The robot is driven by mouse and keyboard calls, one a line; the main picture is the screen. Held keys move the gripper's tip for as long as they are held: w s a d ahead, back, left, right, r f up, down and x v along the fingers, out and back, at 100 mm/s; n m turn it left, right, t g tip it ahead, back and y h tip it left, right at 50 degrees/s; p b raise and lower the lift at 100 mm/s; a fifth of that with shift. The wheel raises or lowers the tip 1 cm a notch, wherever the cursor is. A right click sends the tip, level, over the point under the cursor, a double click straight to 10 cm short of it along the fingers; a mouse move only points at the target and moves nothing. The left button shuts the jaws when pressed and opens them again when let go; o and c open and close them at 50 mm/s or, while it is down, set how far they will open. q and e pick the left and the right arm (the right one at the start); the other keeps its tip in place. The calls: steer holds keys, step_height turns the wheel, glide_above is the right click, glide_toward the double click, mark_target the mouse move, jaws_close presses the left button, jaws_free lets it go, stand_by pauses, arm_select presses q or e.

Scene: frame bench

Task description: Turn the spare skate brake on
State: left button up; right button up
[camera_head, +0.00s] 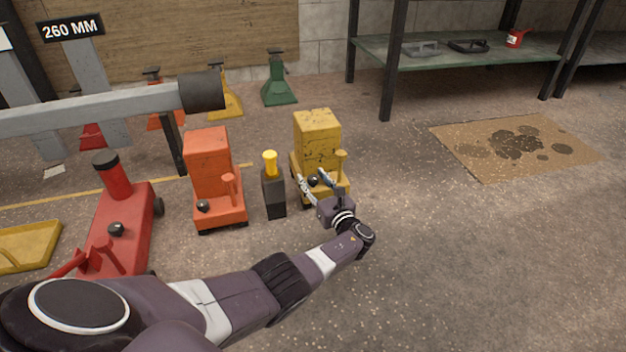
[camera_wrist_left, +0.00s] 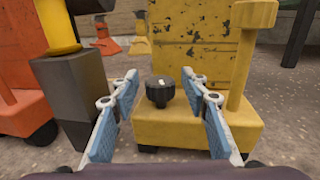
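A yellow wheeled block, apparently a skate (camera_head: 316,128), stands on the floor in the middle of the head view. Its low front carries a black ribbed knob (camera_wrist_left: 160,93) with a small white mark on top, and a yellow upright post (camera_wrist_left: 240,70) to the right. I cannot tell from the frames which skate is the spare. My left gripper (camera_head: 313,177) is open in front of the yellow skate. In the left wrist view its two blue-padded fingers stand either side of the knob, with gaps between. My right gripper is not in view.
An orange block (camera_head: 208,160) with a similar knob and post stands to the left. A dark grey post with a yellow top (camera_head: 273,190) stands close between the two. A red jack (camera_head: 125,215) is further left. The floor to the right is clear up to a stained cardboard sheet (camera_head: 480,165).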

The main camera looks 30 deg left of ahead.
mark_target(315, 183)
arm_select(q)
steer(key=shift+v, duration=3.8)
